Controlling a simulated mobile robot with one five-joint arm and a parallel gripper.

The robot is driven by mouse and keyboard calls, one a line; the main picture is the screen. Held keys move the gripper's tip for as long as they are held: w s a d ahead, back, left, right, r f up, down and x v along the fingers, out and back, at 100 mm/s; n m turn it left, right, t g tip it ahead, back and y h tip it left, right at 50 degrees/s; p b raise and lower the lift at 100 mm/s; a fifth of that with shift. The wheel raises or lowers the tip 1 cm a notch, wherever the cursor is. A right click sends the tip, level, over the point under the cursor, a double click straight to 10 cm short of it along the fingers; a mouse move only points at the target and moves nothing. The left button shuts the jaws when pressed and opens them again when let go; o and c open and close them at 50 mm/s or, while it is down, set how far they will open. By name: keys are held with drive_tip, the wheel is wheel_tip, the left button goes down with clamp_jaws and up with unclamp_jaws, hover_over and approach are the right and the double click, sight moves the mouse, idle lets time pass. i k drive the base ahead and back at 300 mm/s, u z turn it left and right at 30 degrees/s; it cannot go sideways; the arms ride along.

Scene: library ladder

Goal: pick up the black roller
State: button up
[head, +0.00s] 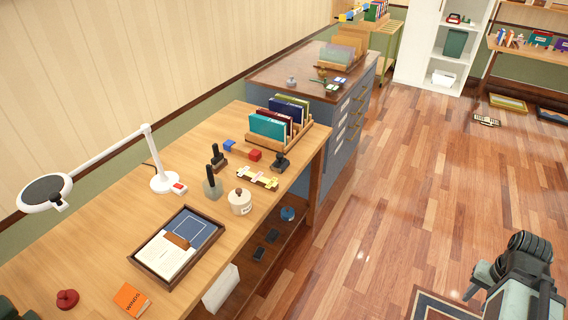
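I cannot pick out the black roller for certain. Several small dark things stand on the wooden desk (110,252). A black upright-handled piece (217,156) stands near the wall side. A grey piece with a black handle (212,186) is just in front of it. A black stamp-like piece (280,162) is near the desk's right edge. Dark flat items (259,253) lie on the shelf below. Part of my own arm shows at the lower right, over the floor and away from the desk. My gripper's fingers do not show.
A white lamp (163,181), a dark tray with papers (148,272), a cream jar (240,201), an orange box (131,299) and a book rack (307,127) occupy the desk. A blue-grey cabinet (318,108) adjoins it. The wood floor (400,190) right of the desk is clear.

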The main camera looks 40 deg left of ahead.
sight(282, 162)
drive_tip(key=i, duration=2.85)
drive_tip(key=u, duration=4.55)
drive_tip(key=i, duration=1.05)
